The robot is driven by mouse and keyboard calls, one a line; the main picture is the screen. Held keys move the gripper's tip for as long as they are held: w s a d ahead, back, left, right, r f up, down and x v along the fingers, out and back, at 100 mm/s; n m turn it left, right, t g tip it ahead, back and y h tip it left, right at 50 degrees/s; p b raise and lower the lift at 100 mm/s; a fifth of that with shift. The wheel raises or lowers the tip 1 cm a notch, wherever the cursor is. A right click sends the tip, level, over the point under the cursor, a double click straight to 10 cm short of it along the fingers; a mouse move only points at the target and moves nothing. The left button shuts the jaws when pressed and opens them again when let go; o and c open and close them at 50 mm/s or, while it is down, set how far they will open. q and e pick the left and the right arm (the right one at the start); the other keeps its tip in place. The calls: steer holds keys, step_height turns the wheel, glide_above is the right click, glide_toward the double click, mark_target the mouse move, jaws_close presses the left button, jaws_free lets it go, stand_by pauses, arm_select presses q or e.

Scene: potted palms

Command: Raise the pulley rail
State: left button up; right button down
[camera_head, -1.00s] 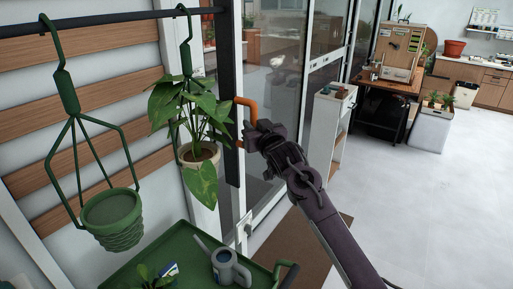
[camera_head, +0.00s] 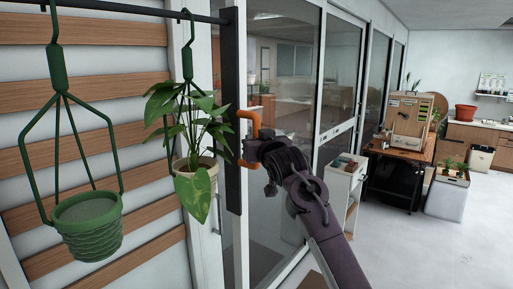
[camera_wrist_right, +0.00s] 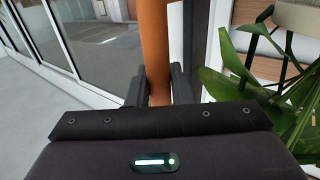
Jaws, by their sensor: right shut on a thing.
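The pulley rail (camera_head: 120,14) is a dark horizontal bar across the top left of the head view. Two planters hang from it on green hangers: a ribbed green pot (camera_head: 90,235) and a beige pot with a leafy plant (camera_head: 195,165). A dark upright (camera_head: 231,110) stands at the rail's right end. An orange handle (camera_head: 256,122) is on its right side. My right gripper (camera_head: 248,152) is shut on this handle. In the right wrist view, the fingers (camera_wrist_right: 158,90) close on both sides of the orange bar (camera_wrist_right: 155,40). My left gripper is out of view.
A slatted wall (camera_head: 110,112) is behind the planters. Glass doors (camera_head: 295,90) stand behind my right gripper. A small white shelf (camera_head: 343,190) is beside them. A wooden table (camera_head: 402,155) is farther back. Floor at the right (camera_head: 450,245) is open.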

steer(key=shift+r, duration=0.55)
steer(key=c, duration=1.7)
jaws_free()
steer(key=shift+c, duration=0.2)
steer(key=o, duration=0.4)
steer(key=shift+f, duration=0.25)
steer(key=shift+s+f, duration=0.15)
steer(key=b+v, duration=0.5)
steer(key=v, duration=0.2)
steer(key=shift+s+d, duration=0.15)
steer(key=shift+s, duration=0.1)
